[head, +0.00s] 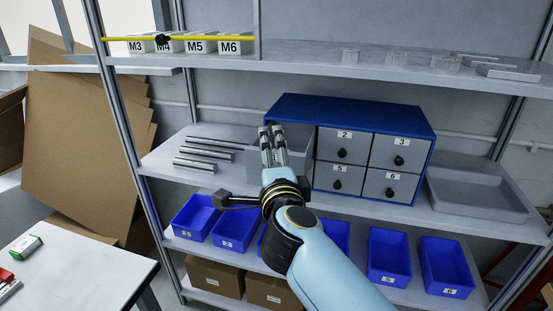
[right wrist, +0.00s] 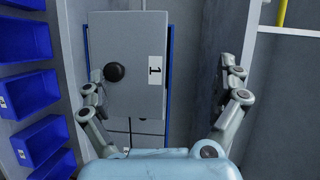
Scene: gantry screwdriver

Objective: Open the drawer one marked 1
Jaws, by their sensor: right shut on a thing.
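The blue cabinet (head: 350,107) stands on the middle shelf with grey drawers. Drawer one (right wrist: 140,95) shows its grey front, the mark 1 and a black knob (right wrist: 114,72) in the right wrist view. In the head view drawer one (head: 298,150) stands out from the cabinet at its left end, partly hidden by my right gripper (head: 272,133). My right gripper, also in the right wrist view (right wrist: 163,80), is shut on drawer one; one finger is by the knob-side edge, but the exact contact is unclear. My left gripper is not in view.
Blue bins (head: 390,258) line the shelf below. Metal bars (head: 212,154) lie left of the cabinet and a grey tray (head: 480,196) stands to its right. A yellow bar (head: 190,39) runs along the upper shelf. A white table (head: 75,270) is at the lower left.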

